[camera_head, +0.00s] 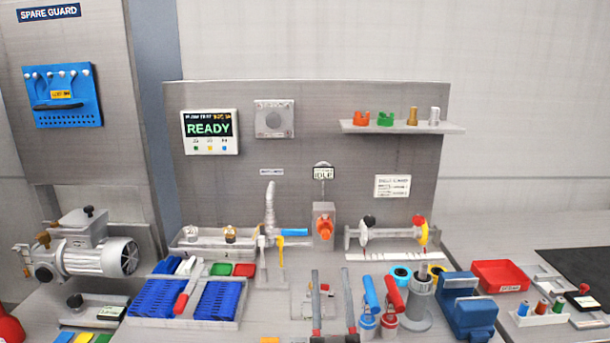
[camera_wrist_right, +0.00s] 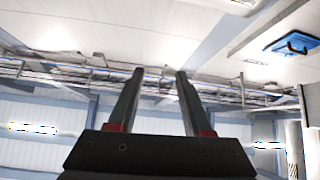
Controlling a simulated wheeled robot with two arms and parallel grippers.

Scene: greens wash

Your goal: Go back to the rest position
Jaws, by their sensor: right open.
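My right gripper (camera_head: 331,275) shows at the bottom centre of the head view, its two grey fingers apart with red at their bases. In the right wrist view its fingers (camera_wrist_right: 160,74) are also apart, with nothing between them. Behind them that view shows mostly ceiling and upper walls, so the gripper points upward. My left gripper is not in view.
A motor unit (camera_head: 85,255) stands at left. A screen (camera_head: 210,131) reads READY.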

